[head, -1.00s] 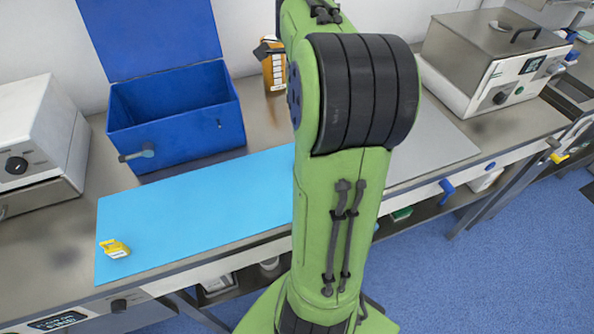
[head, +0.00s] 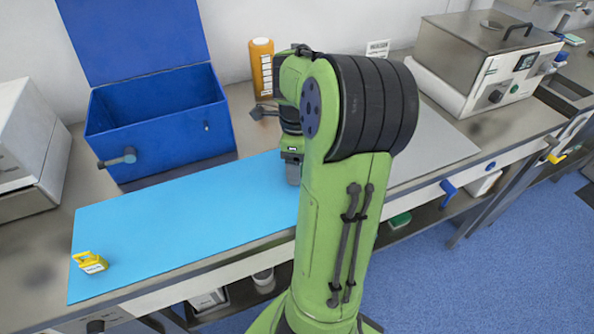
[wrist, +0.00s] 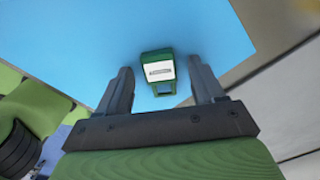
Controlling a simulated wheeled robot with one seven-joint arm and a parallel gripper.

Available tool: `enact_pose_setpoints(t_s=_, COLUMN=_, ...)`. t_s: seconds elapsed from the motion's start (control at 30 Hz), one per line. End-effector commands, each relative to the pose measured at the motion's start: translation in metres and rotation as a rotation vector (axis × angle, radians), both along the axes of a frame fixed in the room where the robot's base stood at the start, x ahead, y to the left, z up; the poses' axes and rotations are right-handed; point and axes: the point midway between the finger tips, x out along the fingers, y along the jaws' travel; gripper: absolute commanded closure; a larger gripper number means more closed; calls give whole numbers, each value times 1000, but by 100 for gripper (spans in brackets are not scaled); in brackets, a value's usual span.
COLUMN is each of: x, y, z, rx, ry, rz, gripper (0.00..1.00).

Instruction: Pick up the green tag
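The green tag (wrist: 159,72) lies on the blue mat in the wrist view, with a white label on its face and a loop at its near end. My gripper (wrist: 162,82) is open, with one finger on each side of the tag's near end. The tag sits between and slightly beyond the fingertips; I cannot tell how high the gripper is above it. In the head view my arm hides the tag and the gripper fingers.
The blue mat (head: 190,215) covers the bench front, with a yellow tag (head: 90,262) at its left end. An open blue box (head: 165,135) stands behind it. An orange bottle (head: 262,68) is at the back. A metal bath (head: 480,70) stands at the right.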

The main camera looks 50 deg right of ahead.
Motion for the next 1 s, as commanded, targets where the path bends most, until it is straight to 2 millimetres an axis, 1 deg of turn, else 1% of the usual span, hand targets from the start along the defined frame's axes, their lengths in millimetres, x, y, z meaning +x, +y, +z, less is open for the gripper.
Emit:
enact_pose_setpoints(t_s=0.03, x=0, y=0, z=0, rx=0, ry=0, rz=0, gripper=40)
enact_pose_setpoints(t_s=0.07, x=0, y=0, z=1, rx=0, ry=0, rz=0, gripper=44)
enact_pose_setpoints(t_s=0.4, x=0, y=0, z=1, rx=0, ry=0, rz=0, gripper=96)
enact_pose_setpoints(t_s=0.57, x=0, y=0, z=1, rx=-1, ry=0, rz=0, gripper=96)
enact_pose_setpoints(t_s=0.67, x=0, y=-1, z=12, rx=-4, ry=-2, rz=0, gripper=96)
enact_pose_setpoints(t_s=0.9, x=1, y=-1, z=74, rx=-4, ry=-3, rz=2, gripper=96)
enact_pose_setpoints(t_s=1.0, x=1, y=0, z=92, rx=-2, ry=-2, rz=0, gripper=96)
